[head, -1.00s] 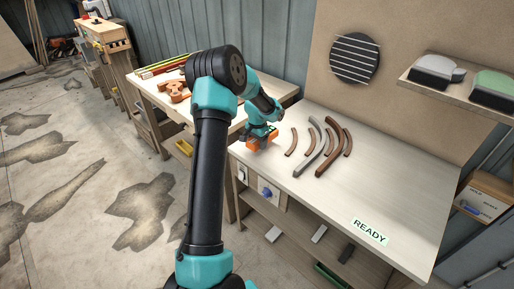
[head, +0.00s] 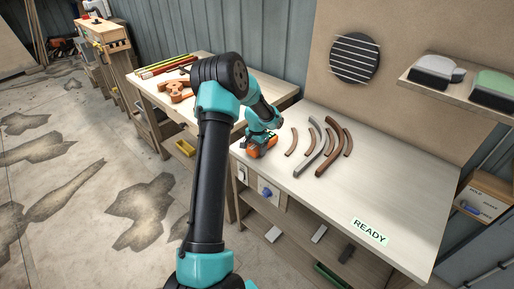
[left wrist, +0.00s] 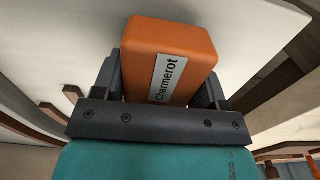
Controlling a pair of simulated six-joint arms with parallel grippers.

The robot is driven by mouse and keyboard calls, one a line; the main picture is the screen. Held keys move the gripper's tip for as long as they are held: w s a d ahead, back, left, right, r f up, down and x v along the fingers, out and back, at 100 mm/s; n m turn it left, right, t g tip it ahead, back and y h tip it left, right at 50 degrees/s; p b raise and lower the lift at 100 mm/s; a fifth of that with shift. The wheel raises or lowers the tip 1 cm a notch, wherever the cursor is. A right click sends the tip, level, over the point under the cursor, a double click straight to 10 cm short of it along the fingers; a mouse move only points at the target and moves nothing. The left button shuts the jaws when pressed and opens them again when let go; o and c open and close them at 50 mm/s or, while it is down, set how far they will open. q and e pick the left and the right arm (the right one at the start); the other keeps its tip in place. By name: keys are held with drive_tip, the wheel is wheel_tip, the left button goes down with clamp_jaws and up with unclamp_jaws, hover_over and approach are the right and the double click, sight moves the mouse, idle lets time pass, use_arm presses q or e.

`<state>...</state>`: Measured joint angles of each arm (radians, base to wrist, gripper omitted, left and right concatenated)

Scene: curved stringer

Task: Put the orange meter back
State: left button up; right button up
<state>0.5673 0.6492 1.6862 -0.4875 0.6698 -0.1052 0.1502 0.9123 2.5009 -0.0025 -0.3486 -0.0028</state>
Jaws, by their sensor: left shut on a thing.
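The orange meter (left wrist: 168,55) is a block with rounded edges and a white label reading "Charmerot". It sits between the two fingers of my left gripper (left wrist: 165,85) in the left wrist view. In the head view the orange meter (head: 262,151) is at the left end of the light workbench, below my left gripper (head: 259,140). The gripper is shut on it. I cannot tell whether the meter touches the bench top. My right gripper is not in view.
Several curved brown and grey strips (head: 318,148) lie on the workbench (head: 390,180) just right of the meter. A "READY" label (head: 370,232) is near the front edge. The bench's right part is clear. A second table (head: 205,108) with wooden pieces stands behind left.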

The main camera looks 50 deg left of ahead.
use_arm(q)
drive_tip(key=shift+f, duration=0.15)
drive_tip(key=o, duration=1)
wheel_tip(320, 180, up, 12)
drive_tip(key=shift+r, duration=0.2)
